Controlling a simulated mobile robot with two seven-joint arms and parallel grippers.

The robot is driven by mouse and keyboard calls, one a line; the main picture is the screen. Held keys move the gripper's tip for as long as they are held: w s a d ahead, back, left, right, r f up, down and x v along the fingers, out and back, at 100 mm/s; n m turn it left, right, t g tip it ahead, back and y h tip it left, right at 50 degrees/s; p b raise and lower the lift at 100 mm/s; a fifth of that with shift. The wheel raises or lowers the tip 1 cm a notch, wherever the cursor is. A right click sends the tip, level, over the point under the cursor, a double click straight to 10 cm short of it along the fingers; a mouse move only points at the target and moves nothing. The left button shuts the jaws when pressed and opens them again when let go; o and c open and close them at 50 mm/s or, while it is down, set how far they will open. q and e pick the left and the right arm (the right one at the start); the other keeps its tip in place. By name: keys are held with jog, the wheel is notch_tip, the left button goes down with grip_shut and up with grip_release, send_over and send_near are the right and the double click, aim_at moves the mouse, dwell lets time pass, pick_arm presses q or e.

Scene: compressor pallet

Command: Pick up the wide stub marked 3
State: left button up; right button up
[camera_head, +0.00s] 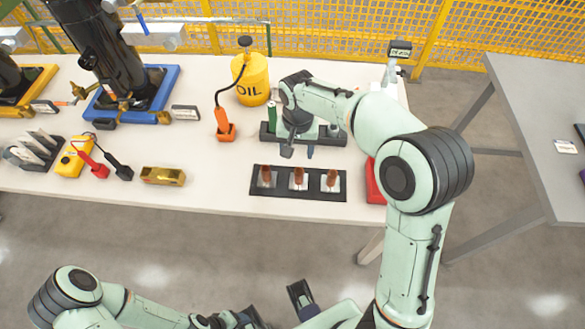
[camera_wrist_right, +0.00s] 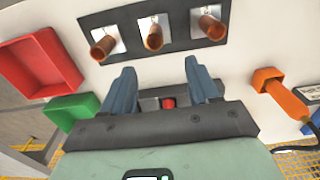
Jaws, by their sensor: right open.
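Three copper-brown stubs stand on white squares of a black plate (camera_head: 256,192) near the table's front edge: left stub (camera_head: 265,175), middle stub (camera_head: 298,177) and right stub (camera_head: 331,179). The plate (camera_wrist_right: 128,30) also shows at the top of the right wrist view. I cannot read any mark, so I cannot tell which stub is number 3. My right gripper (camera_head: 299,151) is open behind the plate, its blue-grey fingers (camera_wrist_right: 162,86) apart and short of the stubs. My left gripper (camera_head: 245,319) is at the bottom edge, partly cut off.
A dark rack (camera_head: 325,140) stands behind the right gripper. A red bin (camera_wrist_right: 45,62) and a green bin (camera_wrist_right: 72,112) lie beside the plate.

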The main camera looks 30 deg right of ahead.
aim_at(299, 176)
jog(key=f, duration=0.4)
jog(key=f+b, duration=0.1)
jog(key=f, duration=0.1)
jog(key=shift+s+f, duration=0.2)
jog(key=shift+s, duration=0.2)
jog(key=shift+s+d+f+b, duration=0.1)
jog(key=shift+f+b, duration=0.1)
jog(key=shift+f, duration=1.4)
jog(key=shift+d+f+b, duration=0.1)
jog(key=shift+f+b, duration=0.1)
jog(key=shift+f, duration=1.4)
pick_arm(q)
jog(key=shift+s+f, duration=0.25)
jog(key=shift+f, duration=0.55)
pick_arm(e)
grip_shut()
